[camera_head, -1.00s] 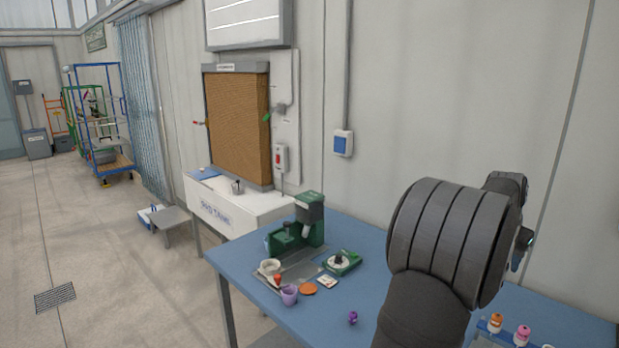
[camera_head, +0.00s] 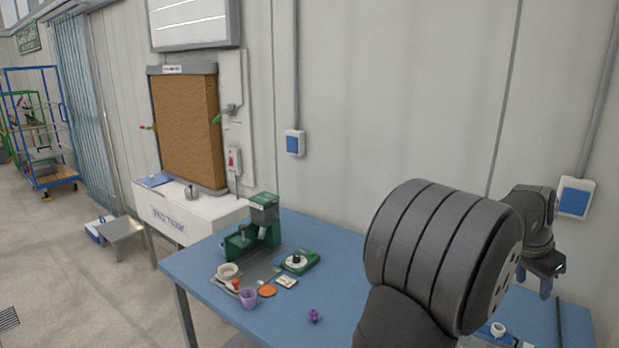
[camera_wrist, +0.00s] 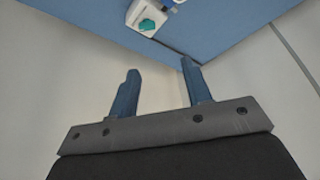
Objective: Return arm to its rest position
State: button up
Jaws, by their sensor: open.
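My gripper (camera_wrist: 158,80) shows in the wrist view with its two blue fingers spread apart and nothing between them. In the head view my dark arm covers the lower right, and the gripper end (camera_head: 546,285) shows small and partly hidden behind it, above the right part of the blue table (camera_head: 190,270). In the wrist view the blue table (camera_wrist: 225,25) lies beyond the fingertips, with pale surface around and below them.
A green machine (camera_head: 262,225), a purple cup (camera_head: 248,298), an orange disc (camera_head: 267,291) and a green scale-like device (camera_head: 300,262) stand on the table's left part. A small purple item (camera_head: 314,316) lies near my arm. A white box with a teal patch (camera_wrist: 147,17) is at the wrist view's top.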

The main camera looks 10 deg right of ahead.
jog(key=shift+s+d+m, duration=0.15)
jog(key=shift+s+d, duration=0.05)
jog(key=shift+s, duration=0.35)
jog(key=shift+s+d+m, duration=0.15)
jog(key=shift+s+d, duration=0.05)
jog(key=shift+s, duration=0.35)
